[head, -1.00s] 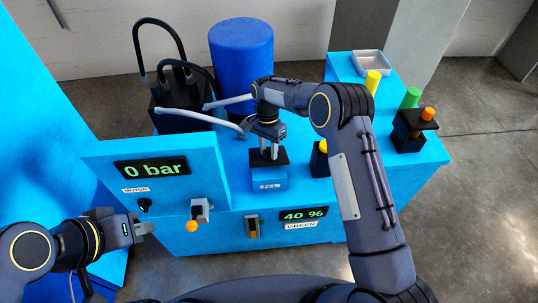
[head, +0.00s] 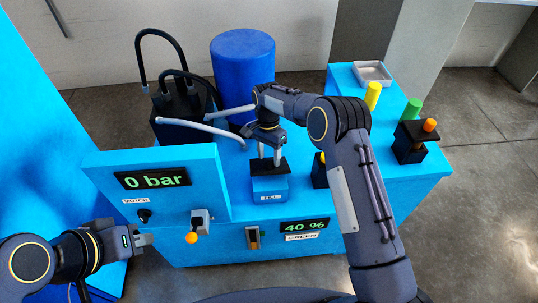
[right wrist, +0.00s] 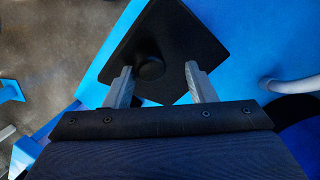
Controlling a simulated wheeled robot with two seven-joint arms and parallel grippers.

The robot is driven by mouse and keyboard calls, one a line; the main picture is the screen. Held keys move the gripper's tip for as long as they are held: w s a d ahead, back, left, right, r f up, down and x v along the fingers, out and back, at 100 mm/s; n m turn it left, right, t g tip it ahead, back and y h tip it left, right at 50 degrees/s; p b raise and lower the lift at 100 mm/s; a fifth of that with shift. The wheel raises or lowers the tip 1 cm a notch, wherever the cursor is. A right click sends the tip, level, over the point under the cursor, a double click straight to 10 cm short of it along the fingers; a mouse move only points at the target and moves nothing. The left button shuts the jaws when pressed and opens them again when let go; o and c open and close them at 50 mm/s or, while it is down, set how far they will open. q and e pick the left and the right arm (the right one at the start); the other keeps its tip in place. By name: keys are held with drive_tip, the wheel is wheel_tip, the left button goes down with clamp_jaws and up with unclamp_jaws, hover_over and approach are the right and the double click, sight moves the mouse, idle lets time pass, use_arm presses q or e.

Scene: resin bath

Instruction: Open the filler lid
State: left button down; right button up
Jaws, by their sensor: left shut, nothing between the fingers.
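The filler lid (head: 282,166) is a flat black plate on top of the blue filler box (head: 268,186), which has a FILL label. It lies closed on the box. In the right wrist view the lid (right wrist: 190,45) shows a round black knob (right wrist: 150,68). My right gripper (head: 269,159) is over the lid, pointing down. Its two fingers (right wrist: 161,80) are apart, with the knob showing in the gap between them; I cannot tell whether they touch it. My left gripper (head: 147,240) is shut and empty, at the lower left, away from the lid.
The panel (head: 157,180) reading 0 bar stands left of the filler. Grey hoses (head: 215,128) lie behind it and a blue drum (head: 243,70) stands at the back. Yellow (head: 373,95) and green (head: 413,110) cylinders and a metal tray (head: 372,74) are at the right.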

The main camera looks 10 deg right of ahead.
drive_tip(key=shift+s, duration=0.1)
drive_tip(key=shift+r, duration=0.15)
drive_tip(key=v, duration=0.7)
drive_tip(key=shift+r, duration=0.3)
